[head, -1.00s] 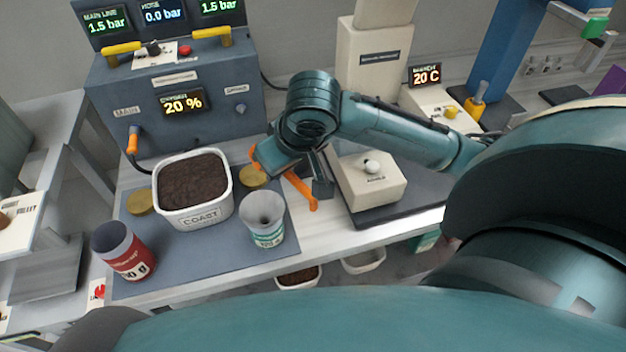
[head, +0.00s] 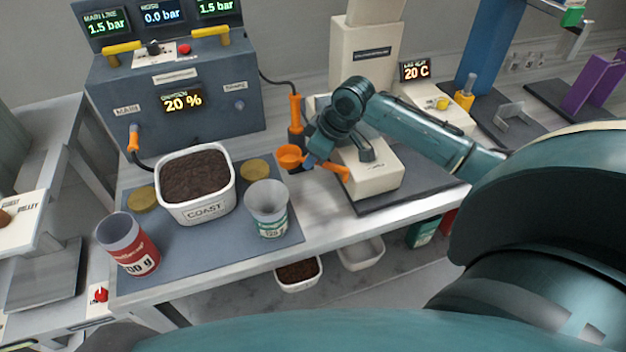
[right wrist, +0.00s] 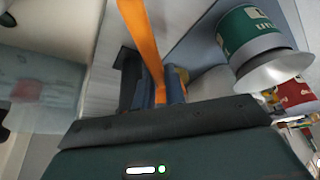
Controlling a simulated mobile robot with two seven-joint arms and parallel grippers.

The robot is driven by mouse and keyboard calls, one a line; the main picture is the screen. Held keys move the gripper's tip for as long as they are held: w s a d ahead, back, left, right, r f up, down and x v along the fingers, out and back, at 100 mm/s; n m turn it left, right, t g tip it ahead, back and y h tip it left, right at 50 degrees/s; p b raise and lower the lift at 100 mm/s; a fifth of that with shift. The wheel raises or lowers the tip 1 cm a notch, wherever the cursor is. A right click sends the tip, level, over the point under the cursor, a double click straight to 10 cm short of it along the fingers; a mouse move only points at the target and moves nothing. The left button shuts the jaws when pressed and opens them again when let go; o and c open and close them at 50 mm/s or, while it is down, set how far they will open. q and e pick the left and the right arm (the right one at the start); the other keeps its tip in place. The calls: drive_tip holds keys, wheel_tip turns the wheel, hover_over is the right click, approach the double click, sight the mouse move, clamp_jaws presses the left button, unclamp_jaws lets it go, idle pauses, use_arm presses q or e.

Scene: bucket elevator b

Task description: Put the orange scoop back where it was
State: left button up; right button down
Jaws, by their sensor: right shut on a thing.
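The orange scoop (head: 290,156) is in my right gripper (head: 318,160), held above the bench between the grey mat and the white machine. Its bowl points left and its handle sticks out to the right, past the jaws. In the right wrist view, the orange handle (right wrist: 146,45) runs between the jaws of my right gripper (right wrist: 160,85). The jaws are shut on it. Whether the scoop touches the bench cannot be told. My left gripper is not in view.
A white COAST tub (head: 207,208) of dark grounds, a green-banded cup (head: 268,222) and a red-banded cup (head: 137,258) stand on the grey mat (head: 190,270). An orange-handled tool (head: 295,112) stands behind the scoop. The white machine (head: 375,180) is close on the right.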

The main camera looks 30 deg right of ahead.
drive_tip(key=shift+f, duration=3.05)
drive_tip(key=shift+f, duration=0.1)
drive_tip(key=shift+f, duration=0.1)
drive_tip(key=c, duration=1.5)
unclamp_jaws()
drive_tip(key=shift+o, duration=0.2)
drive_tip(key=shift+s+r, duration=0.1)
drive_tip(key=shift+r, duration=0.4)
drive_tip(key=v, duration=1.1)
drive_tip(key=shift+s+r, duration=0.15)
drive_tip(key=shift+r, duration=0.05)
